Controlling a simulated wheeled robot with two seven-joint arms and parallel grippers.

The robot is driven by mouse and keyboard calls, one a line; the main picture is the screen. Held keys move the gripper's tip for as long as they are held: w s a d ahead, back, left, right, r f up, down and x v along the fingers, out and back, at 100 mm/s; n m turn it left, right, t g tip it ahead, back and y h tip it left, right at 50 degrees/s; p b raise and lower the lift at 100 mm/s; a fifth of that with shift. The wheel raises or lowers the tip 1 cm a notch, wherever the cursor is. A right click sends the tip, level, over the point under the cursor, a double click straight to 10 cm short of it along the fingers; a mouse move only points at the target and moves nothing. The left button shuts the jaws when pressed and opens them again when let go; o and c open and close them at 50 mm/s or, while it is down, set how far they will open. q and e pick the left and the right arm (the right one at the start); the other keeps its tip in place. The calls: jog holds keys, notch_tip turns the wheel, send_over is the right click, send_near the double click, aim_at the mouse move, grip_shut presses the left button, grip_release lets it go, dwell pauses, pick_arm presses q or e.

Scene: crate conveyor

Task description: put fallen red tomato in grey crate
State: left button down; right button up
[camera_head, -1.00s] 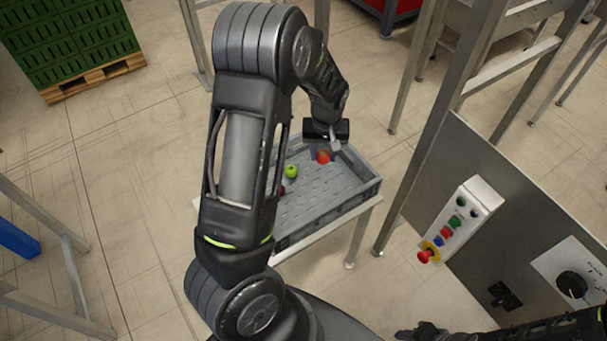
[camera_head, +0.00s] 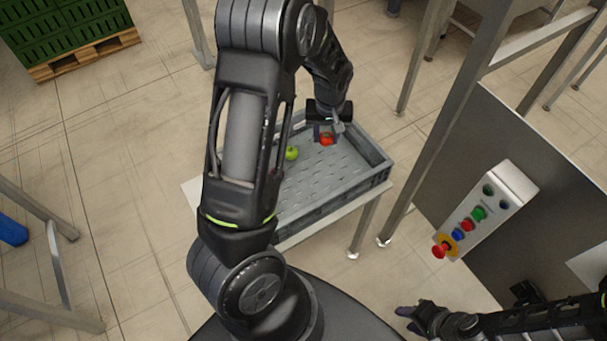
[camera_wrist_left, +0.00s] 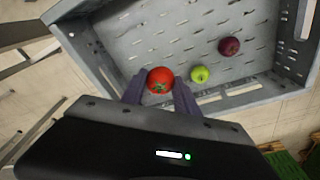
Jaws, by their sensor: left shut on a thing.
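The red tomato (camera_head: 326,139) is between the fingers of my left gripper (camera_head: 327,135), inside the outline of the grey crate (camera_head: 345,205). In the left wrist view the tomato (camera_wrist_left: 160,80) sits between the fingertips of my left gripper (camera_wrist_left: 160,91), which is shut on it, near one crate wall (camera_wrist_left: 92,58). I cannot tell whether the tomato touches the crate floor. My right gripper (camera_head: 414,316) is low at the right of the head view, away from the crate; its finger opening is unclear.
A green apple (camera_wrist_left: 200,74) and a dark red fruit (camera_wrist_left: 229,46) lie in the crate; my arm hides the dark one in the head view. The crate stands on a pale table (camera_head: 325,222). A button box (camera_head: 487,210) and metal posts stand to the right.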

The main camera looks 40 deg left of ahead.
pick_arm(q)
send_over(324, 163)
jog(key=f, duration=0.5)
jog(key=shift+s+d+f, duration=0.15)
jog(key=shift+s+f, duration=0.05)
jog(key=shift+f, duration=0.2)
jog(key=shift+f+p, duration=0.5)
jog(key=shift+f, duration=1.6)
jog(key=shift+f, duration=0.1)
jog(key=c, duration=0.9)
grip_release()
jog(key=r, duration=0.8)
jog(key=s+d+r, duration=0.1)
jog(key=r, duration=0.3)
jog(key=shift+s+r, duration=0.1)
